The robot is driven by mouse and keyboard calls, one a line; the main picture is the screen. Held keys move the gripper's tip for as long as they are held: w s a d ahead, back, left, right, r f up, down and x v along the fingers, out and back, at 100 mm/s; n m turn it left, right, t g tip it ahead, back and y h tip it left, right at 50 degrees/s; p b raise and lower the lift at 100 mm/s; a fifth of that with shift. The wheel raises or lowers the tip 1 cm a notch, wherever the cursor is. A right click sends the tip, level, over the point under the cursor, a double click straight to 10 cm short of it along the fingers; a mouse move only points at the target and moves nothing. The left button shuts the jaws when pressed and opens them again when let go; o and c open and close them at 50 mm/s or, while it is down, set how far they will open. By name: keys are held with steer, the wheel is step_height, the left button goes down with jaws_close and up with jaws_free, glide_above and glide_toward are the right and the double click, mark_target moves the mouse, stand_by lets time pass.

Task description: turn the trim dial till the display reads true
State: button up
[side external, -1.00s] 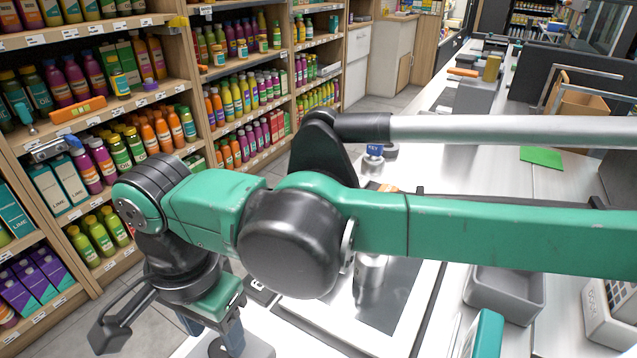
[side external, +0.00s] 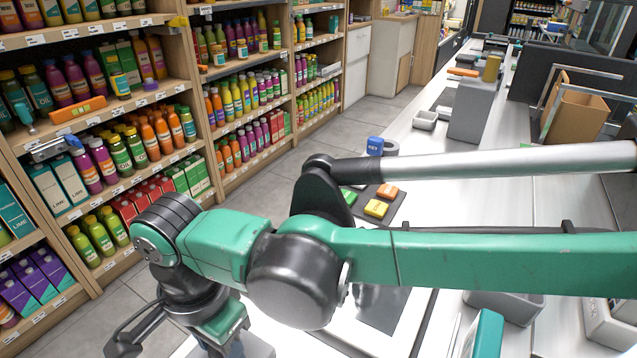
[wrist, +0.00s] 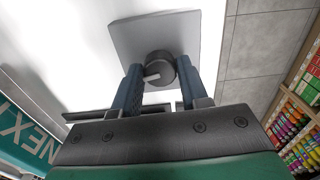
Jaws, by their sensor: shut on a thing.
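The trim dial (wrist: 160,68) is a round black knob with a pale pointer mark. It stands on a grey plate (wrist: 124,40) in the wrist view. My gripper (wrist: 161,75) has its two blue fingers on either side of the knob and is shut on it. In the side view my gripper's fingers show at the bottom edge by a grey housing (side external: 258,347); the dial itself is hidden there. No display reading is visible in either view.
A dark plate (side external: 384,308) lies on the white counter behind my arm. Orange, yellow and green blocks sit on a dark mat (side external: 359,207), with a blue KEY-marked piece (side external: 375,146) beyond. A grey bin (side external: 507,306) is at right; bottle shelves (side external: 95,118) stand left.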

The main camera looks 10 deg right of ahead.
steer(key=shift+m, duration=0.8)
steer(key=shift+m, duration=1.1)
steer(key=o, duration=0.7)
steer(key=shift+o, duration=0.2)
steer(key=shift+r, duration=2.5)
